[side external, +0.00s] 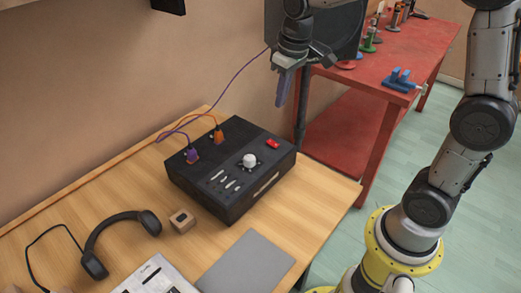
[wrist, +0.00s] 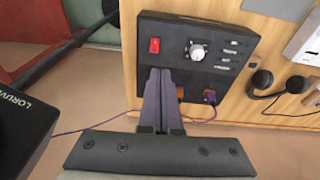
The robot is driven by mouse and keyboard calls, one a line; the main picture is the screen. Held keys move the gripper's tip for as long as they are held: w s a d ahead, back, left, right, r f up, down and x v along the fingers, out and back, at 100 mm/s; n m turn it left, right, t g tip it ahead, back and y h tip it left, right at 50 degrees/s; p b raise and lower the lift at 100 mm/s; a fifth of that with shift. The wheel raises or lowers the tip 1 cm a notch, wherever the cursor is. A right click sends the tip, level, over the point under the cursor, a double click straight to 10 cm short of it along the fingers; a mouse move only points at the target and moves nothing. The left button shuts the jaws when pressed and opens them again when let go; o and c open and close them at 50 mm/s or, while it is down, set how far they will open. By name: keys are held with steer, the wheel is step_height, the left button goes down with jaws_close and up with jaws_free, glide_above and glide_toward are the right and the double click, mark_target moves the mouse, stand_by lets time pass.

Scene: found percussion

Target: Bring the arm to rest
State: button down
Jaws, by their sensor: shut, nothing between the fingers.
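My gripper (side external: 282,88) is raised in the air above and to the right of the black box, near the wall. Its dark fingers are shut together with nothing between them, and they also show in the wrist view (wrist: 160,78). The black box (side external: 220,205) sits on the wooden table, with a red switch (side external: 272,143), a white knob (side external: 249,160), several sliders and two plugged cables, one orange and one purple. In the wrist view the fingers overlap the near edge of the box (wrist: 215,22) in the picture; the side view shows them apart from it.
Headphones (side external: 94,262), a small wooden block (side external: 182,221), a grey closed slab (side external: 246,264) and a printed sheet (side external: 155,275) lie on the wooden table (side external: 60,225). A dark speaker-like panel (side external: 340,30) stands behind my gripper. A red bench (side external: 400,50) holds tools and a blue vise (side external: 399,80).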

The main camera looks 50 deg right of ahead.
steer(key=s+a+r+t, duration=0.1)
steer(key=s+r+t, duration=0.1)
steer(key=s+r, duration=0.35)
steer(key=s+a+f+t, duration=0.1)
steer(key=s+a+f, duration=0.1)
steer(key=s, duration=1.3)
steer(key=shift+s+f+t, duration=0.3)
steer(key=shift+s+f, duration=0.05)
steer(key=shift+f, duration=0.3)
